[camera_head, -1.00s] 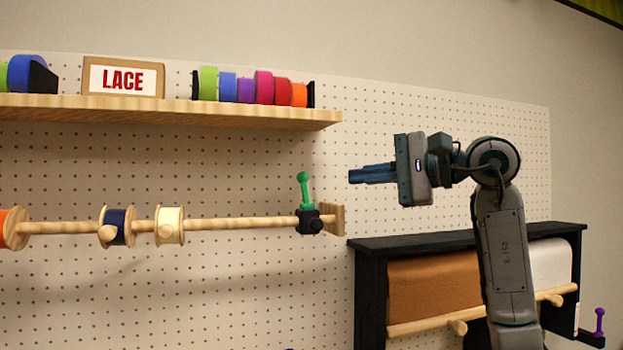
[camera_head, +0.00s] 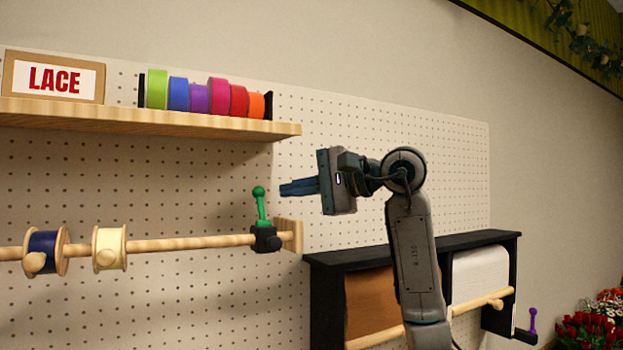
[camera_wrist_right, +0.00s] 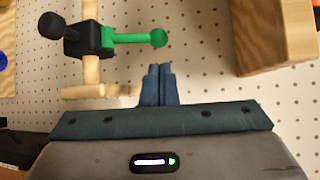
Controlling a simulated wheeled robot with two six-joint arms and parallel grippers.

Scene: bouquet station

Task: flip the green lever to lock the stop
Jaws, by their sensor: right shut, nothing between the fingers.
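The green lever (camera_head: 260,206) stands up from a black stop (camera_head: 266,239) near the right end of a wooden rod (camera_head: 190,242). Its round knob is at the top, and it leans slightly. My right gripper (camera_head: 284,188) is shut and empty. In the head view its fingertips are just right of the lever's knob, with a small gap. In the right wrist view the shut fingers (camera_wrist_right: 158,72) point toward the green lever (camera_wrist_right: 135,39) and black stop (camera_wrist_right: 83,40), and do not touch them. My left gripper is not in view.
A navy spool (camera_head: 46,252) and a cream spool (camera_head: 109,248) sit on the rod. A wooden shelf (camera_head: 200,128) with ribbon rolls and a LACE sign (camera_head: 55,78) is above. A black paper-roll rack (camera_head: 420,245) with a purple lever (camera_head: 532,320) is at lower right.

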